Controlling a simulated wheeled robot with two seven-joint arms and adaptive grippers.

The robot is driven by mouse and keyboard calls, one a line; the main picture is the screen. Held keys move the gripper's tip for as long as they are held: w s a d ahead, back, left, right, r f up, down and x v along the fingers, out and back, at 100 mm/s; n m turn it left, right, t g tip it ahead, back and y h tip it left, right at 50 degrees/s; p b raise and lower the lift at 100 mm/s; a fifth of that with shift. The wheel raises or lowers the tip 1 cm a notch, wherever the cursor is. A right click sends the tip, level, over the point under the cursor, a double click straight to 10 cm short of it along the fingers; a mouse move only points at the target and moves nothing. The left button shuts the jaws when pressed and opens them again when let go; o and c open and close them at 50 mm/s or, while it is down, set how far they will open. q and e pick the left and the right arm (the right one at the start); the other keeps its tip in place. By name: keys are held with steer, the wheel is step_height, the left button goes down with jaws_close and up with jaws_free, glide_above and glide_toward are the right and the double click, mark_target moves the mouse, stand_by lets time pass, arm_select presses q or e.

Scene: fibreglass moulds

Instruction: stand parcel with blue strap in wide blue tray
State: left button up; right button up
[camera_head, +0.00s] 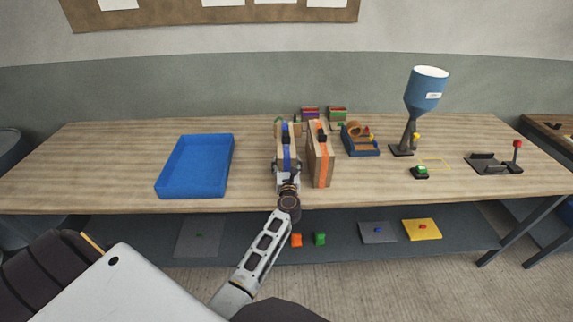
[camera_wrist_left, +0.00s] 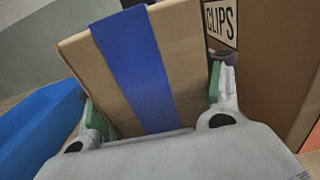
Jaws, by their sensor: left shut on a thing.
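The parcel with the blue strap (camera_head: 287,150) stands upright on the table, or just above it; I cannot tell which. My left gripper (camera_head: 287,174) is shut on it from the near side. In the left wrist view the brown parcel with its blue strap (camera_wrist_left: 138,68) sits between the two green-padded fingers (camera_wrist_left: 155,105). The wide blue tray (camera_head: 195,166) lies to the left, empty, apart from the parcel. Its blue wall also shows in the left wrist view (camera_wrist_left: 35,135). My right gripper is not in view.
A parcel with an orange strap (camera_head: 319,158) stands close to the right of the held one. Small bins (camera_head: 337,114), a tape dispenser (camera_head: 360,143) and a blue hopper (camera_head: 426,92) are farther right. The table between tray and held parcel is clear.

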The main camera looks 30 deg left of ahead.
arm_select(q)
steer(key=shift+r, duration=0.1)
steer(key=o, duration=1.5)
steer(key=shift+s+d, duration=0.1)
steer(key=shift+v, duration=5.95)
